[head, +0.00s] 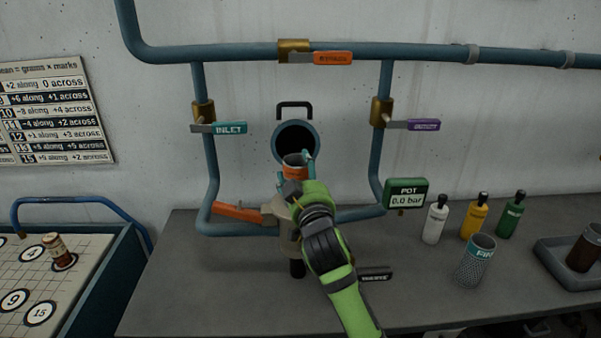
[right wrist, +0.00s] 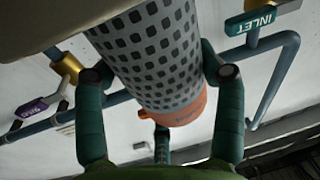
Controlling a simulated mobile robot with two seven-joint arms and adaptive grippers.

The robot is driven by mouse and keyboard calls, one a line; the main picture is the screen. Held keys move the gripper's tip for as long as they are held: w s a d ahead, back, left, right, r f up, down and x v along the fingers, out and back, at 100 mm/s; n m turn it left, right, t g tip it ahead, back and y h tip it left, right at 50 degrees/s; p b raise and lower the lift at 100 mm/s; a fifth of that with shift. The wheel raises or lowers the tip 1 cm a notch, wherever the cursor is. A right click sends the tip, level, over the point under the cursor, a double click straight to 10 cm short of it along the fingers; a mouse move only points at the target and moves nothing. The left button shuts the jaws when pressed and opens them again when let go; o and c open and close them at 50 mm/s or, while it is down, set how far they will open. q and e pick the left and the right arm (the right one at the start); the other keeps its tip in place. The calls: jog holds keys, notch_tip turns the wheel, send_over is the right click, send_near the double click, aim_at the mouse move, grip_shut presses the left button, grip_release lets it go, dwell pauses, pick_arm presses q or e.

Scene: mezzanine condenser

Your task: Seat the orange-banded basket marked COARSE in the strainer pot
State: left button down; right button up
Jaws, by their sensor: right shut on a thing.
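My right gripper (head: 294,177) is shut on the orange-banded basket (head: 293,160), a grey perforated cylinder. In the head view it is held over the middle of the pipework. In the right wrist view the basket (right wrist: 165,60) lies between the fingers, its orange band (right wrist: 180,112) at the lower end of the picture; I cannot read its marking. The strainer pot (head: 288,245) is mostly hidden behind my gripper and arm. A blue-rimmed round piece (head: 316,129) with a dark middle and black handle stands behind the basket, seemingly the raised lid. Whether basket and pot touch is unclear. My left gripper is not seen.
An orange lever (head: 237,211) sticks out left of the pot, and a black-tagged lever (head: 374,274) lies right of my arm. The POT gauge (head: 406,193) reads 0.0 bar. A teal-banded basket (head: 476,263) and several bottles (head: 474,216) stand at right.

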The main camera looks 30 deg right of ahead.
jog(key=shift+f+b, duration=1.25)
jog(key=shift+f, duration=0.6)
jog(key=o, duration=1.7)
jog(key=shift+f, duration=0.15)
jog(key=shift+s, duration=0.1)
jog(key=r+v, duration=0.1)
jog(key=v, duration=1.1)
jog(key=shift+a, duration=0.1)
jog(key=shift+f, duration=0.1)
